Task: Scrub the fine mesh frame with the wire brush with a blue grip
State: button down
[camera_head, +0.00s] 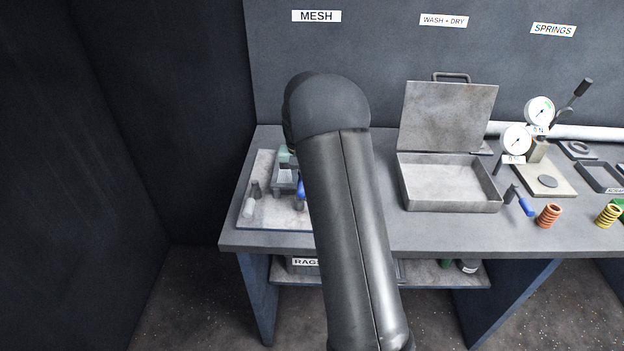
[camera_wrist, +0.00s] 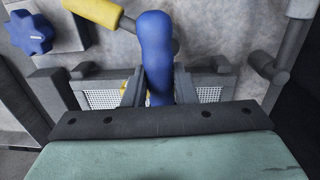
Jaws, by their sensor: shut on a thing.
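My gripper (camera_wrist: 158,90) is shut on the blue grip of the wire brush (camera_wrist: 157,50), with one finger on each side. The brush's bristles are hidden, so I cannot tell whether they touch the mesh. The fine mesh frame (camera_wrist: 100,97) shows as pale grid on both sides of the fingers in the wrist view, close beyond them.
Around the mesh are a blue star knob (camera_wrist: 30,33), a yellow handle (camera_wrist: 97,12) and a grey post (camera_wrist: 272,66). An open metal wash box (camera_head: 450,197) stands right of my arm. A blue-handled tool (camera_head: 525,206), springs and gauges lie farther right.

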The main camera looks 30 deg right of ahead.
jog(key=shift+a, duration=0.2)
jog(key=shift+s+d, duration=0.35)
jog(key=shift+d, duration=0.35)
jog(key=shift+s+d, duration=0.3)
jog(key=shift+d, duration=0.4)
jog(key=shift+s+d, duration=0.35)
jog(key=shift+d, duration=0.35)
jog(key=shift+s+d+b, duration=0.3)
jog(key=shift+s+d, duration=0.1)
jog(key=shift+d, duration=0.35)
jog(key=shift+s+d+b, duration=0.25)
jog(key=shift+s+d, duration=0.15)
jog(key=shift+d, duration=0.35)
